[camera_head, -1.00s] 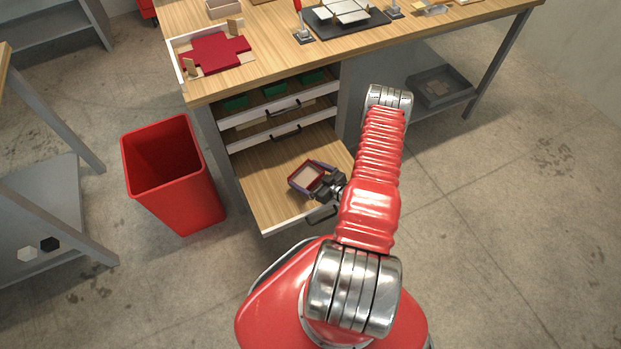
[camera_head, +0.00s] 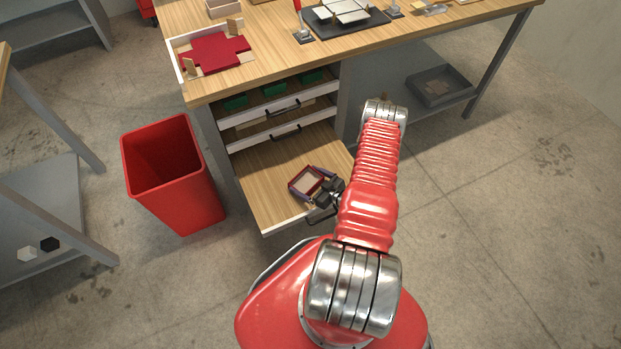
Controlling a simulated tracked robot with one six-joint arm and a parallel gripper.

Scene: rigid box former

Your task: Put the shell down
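The shell (camera_head: 307,182) is a small open box with dark red walls and a pale inner floor. It is over the bare wooden bottom of the pulled-out lowest drawer (camera_head: 262,188), near that drawer's right side. My gripper (camera_head: 314,186) reaches in from the right, with its dark fingers along opposite sides of the shell, and appears shut on it. The finger contact is too small to see clearly. I cannot tell whether the shell's underside touches the drawer bottom.
A red bin (camera_head: 168,170) stands left of the drawers. Two upper drawers with dark handles (camera_head: 284,106) are partly out, above the low one. The workbench (camera_head: 270,58) holds a red cross-shaped blank (camera_head: 214,52) and a dark former plate (camera_head: 345,17). The drawer's left part is clear.

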